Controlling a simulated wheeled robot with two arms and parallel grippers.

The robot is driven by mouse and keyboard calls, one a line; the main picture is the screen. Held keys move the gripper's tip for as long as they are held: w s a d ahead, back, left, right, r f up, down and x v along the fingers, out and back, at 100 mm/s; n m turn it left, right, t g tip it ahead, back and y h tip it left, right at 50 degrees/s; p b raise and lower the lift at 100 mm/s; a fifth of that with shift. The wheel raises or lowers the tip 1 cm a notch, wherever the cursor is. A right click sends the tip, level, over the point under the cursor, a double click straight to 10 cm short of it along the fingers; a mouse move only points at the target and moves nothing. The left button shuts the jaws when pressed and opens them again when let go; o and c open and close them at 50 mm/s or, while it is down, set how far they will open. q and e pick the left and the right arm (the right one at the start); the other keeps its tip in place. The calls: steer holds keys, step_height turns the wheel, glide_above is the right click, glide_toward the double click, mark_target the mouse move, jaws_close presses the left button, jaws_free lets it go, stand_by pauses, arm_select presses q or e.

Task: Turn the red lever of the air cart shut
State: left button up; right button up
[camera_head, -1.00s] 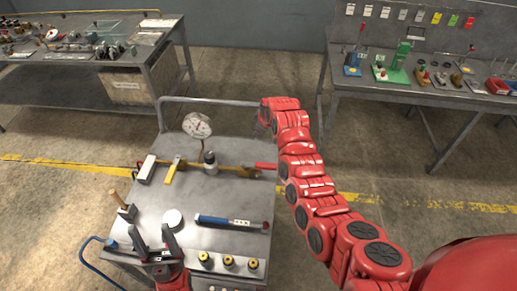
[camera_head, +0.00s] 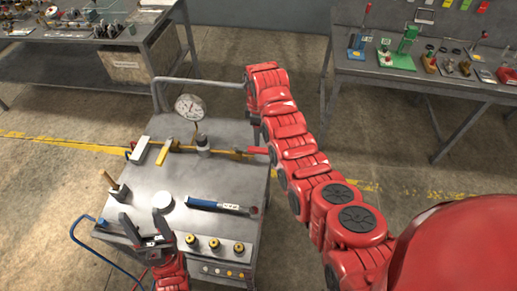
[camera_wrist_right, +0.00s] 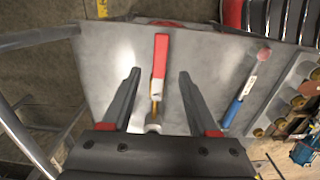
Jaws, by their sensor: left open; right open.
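The red lever (camera_head: 257,150) sits at the right end of the brass pipe (camera_head: 228,154) on the grey air cart (camera_head: 225,180). In the right wrist view the red lever (camera_wrist_right: 161,55) lies in line with the pipe, between and beyond the fingertips. My right gripper (camera_wrist_right: 157,75) is open and empty; in the head view my right arm hides it. My left gripper (camera_head: 148,224) is open and empty over the cart's front left part. A round pressure gauge (camera_head: 190,107) stands upright behind the pipe.
A blue torque wrench (camera_head: 220,206), a white round puck (camera_head: 162,202) and a wooden-handled tool (camera_head: 115,187) lie on the cart. Brass fittings (camera_head: 214,244) line its front edge. The cart's rail (camera_head: 205,82) rises behind. Benches stand at the back left and right.

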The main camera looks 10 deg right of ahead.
mark_target(259, 149)
step_height(259, 149, down, 7)
steer(key=shift+f+p, duration=0.2)
steer(key=shift+p, duration=0.15)
stand_by(0.3)
jaws_close()
stand_by(1.3)
